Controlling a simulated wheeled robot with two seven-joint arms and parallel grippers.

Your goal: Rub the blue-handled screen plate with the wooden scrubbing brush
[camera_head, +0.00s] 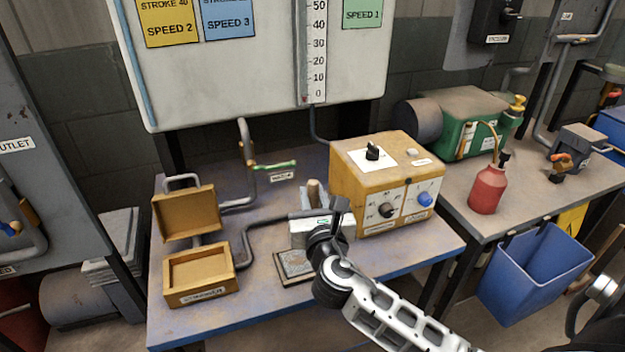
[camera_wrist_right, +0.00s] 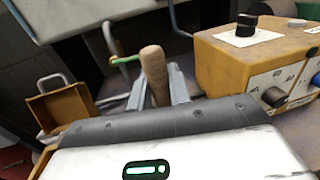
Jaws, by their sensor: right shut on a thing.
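My right gripper (camera_head: 320,207) is above the middle of the workbench, shut on the upright wooden handle of the scrubbing brush (camera_head: 313,189). The tan handle also shows between the fingers in the right wrist view (camera_wrist_right: 154,72). The brush's lower part is hidden by the gripper body. A flat plate with a dark frame and grey-brown face (camera_head: 292,266), likely the screen plate, lies on the bench just below and left of the gripper. My left gripper is out of view.
A yellow control box (camera_head: 352,186) with knobs stands close right of the gripper. An open yellow box (camera_head: 205,290) with a raised lid stands at the left. Bent pipes and a green-handled valve (camera_head: 285,165) are behind.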

